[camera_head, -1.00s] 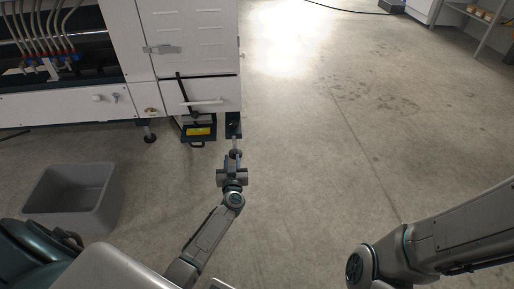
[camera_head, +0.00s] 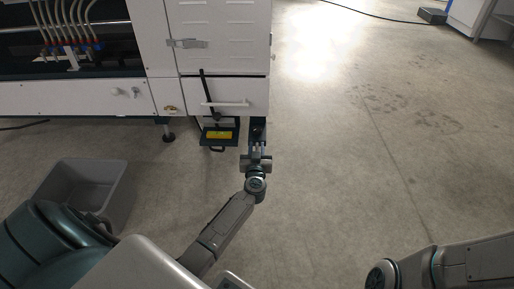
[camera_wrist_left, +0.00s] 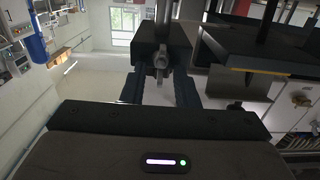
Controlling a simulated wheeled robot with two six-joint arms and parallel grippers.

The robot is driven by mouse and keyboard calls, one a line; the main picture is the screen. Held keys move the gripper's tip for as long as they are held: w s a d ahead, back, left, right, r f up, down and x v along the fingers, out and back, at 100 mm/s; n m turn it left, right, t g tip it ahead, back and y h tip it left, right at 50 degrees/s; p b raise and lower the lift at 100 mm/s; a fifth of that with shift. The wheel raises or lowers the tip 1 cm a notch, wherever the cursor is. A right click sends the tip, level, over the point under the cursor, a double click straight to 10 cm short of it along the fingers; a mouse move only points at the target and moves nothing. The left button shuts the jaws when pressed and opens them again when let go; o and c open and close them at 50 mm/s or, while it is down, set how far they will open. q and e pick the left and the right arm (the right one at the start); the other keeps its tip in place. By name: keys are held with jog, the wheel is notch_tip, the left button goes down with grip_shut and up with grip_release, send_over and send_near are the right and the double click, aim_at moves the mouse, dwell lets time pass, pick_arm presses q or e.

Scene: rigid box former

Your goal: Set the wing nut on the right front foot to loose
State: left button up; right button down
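The right front foot shows in the head view as a dark bracket (camera_head: 258,126) under the machine's right corner. In the left wrist view it is a dark block (camera_wrist_left: 160,42) with a metal rod above it. A small metal fitting (camera_wrist_left: 160,62), probably the wing nut, sits at the block's near face; its exact setting cannot be made out. My left gripper (camera_head: 257,153) is just below and in front of the bracket. In the wrist view its fingers (camera_wrist_left: 160,90) are spread, with a gap between them and the fitting just beyond or between the tips. My right gripper is out of view.
The white machine (camera_head: 222,95) fills the upper left. Another foot (camera_head: 168,136) stands further left. A grey bin (camera_head: 88,183) is on the floor at left.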

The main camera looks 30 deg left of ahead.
pick_arm(q)
grip_shut()
